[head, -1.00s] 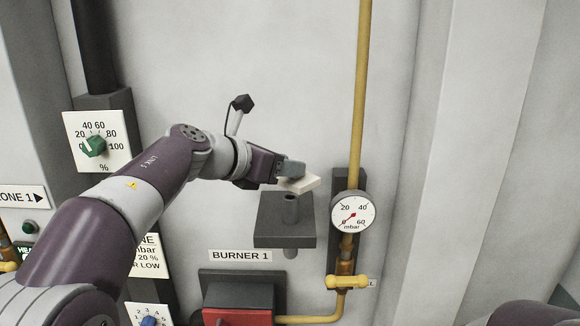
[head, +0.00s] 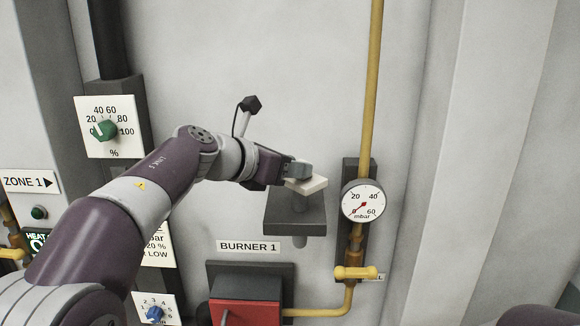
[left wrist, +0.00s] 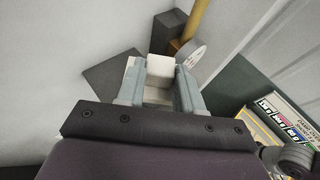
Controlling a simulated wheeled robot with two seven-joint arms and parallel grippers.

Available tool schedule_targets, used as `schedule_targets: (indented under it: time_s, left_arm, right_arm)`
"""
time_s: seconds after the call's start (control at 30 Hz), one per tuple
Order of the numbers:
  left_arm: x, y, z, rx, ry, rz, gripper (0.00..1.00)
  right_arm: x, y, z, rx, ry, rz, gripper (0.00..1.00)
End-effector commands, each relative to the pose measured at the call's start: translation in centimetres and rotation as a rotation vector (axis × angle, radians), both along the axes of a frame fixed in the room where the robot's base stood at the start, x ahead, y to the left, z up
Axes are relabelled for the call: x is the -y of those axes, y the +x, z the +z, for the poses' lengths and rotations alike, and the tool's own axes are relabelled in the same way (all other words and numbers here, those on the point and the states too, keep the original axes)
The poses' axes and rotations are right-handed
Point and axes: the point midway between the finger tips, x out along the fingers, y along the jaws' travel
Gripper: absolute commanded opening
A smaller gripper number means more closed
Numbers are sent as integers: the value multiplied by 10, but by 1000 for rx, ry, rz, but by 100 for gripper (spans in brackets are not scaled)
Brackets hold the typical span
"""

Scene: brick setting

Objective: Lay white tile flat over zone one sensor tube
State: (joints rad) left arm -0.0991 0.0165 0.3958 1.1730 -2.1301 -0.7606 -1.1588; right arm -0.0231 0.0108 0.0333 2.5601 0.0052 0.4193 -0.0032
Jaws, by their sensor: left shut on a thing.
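My left gripper (head: 297,174) is shut on the white tile (head: 314,186), a small flat pale plate. I cannot tell whether the tile touches the tube. In the left wrist view the tile (left wrist: 158,65) shows between the two grey fingers. My right gripper is out of view.
A round pressure gauge (head: 363,204) and a yellow gas pipe (head: 372,90) stand close to the right of the shelf. A red burner box (head: 246,313) is below. A green-knob dial (head: 105,129) is at the left. The wall above the shelf is clear.

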Motion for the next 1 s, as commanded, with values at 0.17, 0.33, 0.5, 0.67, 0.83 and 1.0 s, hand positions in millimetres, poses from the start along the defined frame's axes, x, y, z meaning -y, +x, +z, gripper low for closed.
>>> schedule_targets:
  time_s: [0.17, 0.33, 0.5, 0.67, 0.83, 1.0]
  left_arm:
    - [0, 0, -9, -9, 4, -2, 7]
    - [0, 0, -12, -14, 6, -3, 3]
    - [0, 1, -14, -18, 6, -3, 52]
    - [0, 1, -13, -16, 6, -4, 65]
    - [0, 0, -14, -16, 7, -3, 65]
    - [-18, -16, -7, -9, 5, 0, 65]
  right_arm:
    - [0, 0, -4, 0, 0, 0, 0]
    - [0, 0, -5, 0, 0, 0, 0]
    - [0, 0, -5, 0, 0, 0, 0]
    - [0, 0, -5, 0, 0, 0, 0]
    - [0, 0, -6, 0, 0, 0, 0]
    - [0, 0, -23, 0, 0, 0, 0]
